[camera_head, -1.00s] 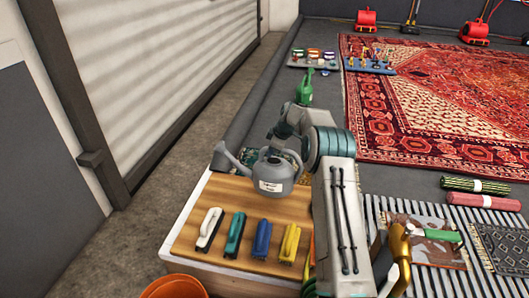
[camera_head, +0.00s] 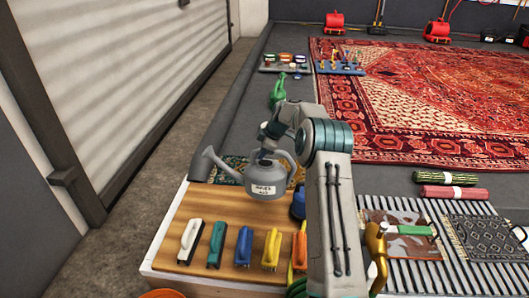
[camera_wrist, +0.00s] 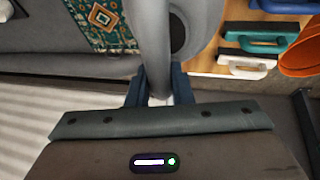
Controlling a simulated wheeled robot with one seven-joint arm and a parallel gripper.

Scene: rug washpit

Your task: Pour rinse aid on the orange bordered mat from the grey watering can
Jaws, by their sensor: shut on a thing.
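The grey watering can (camera_head: 266,180), with a white label, is held upright with its spout to the left, above the far part of the wooden-topped table. My gripper (camera_head: 267,148) is shut on its handle; the wrist view shows my fingers (camera_wrist: 157,92) on both sides of the grey handle. A green patterned mat (camera_head: 231,164) lies behind the can, partly hidden by it; in the wrist view its tan diamond pattern (camera_wrist: 105,20) shows. I cannot tell an orange border on it. A brown-and-white mat (camera_head: 400,240) and a dark patterned mat (camera_head: 488,247) lie on the striped rack.
Several brushes, including a white one (camera_head: 190,241) and a yellow one (camera_head: 271,249), stand on the table (camera_head: 225,205). A green watering can (camera_head: 278,92) and trays (camera_head: 286,64) are farther back. A large red rug (camera_head: 420,100) covers the floor at right.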

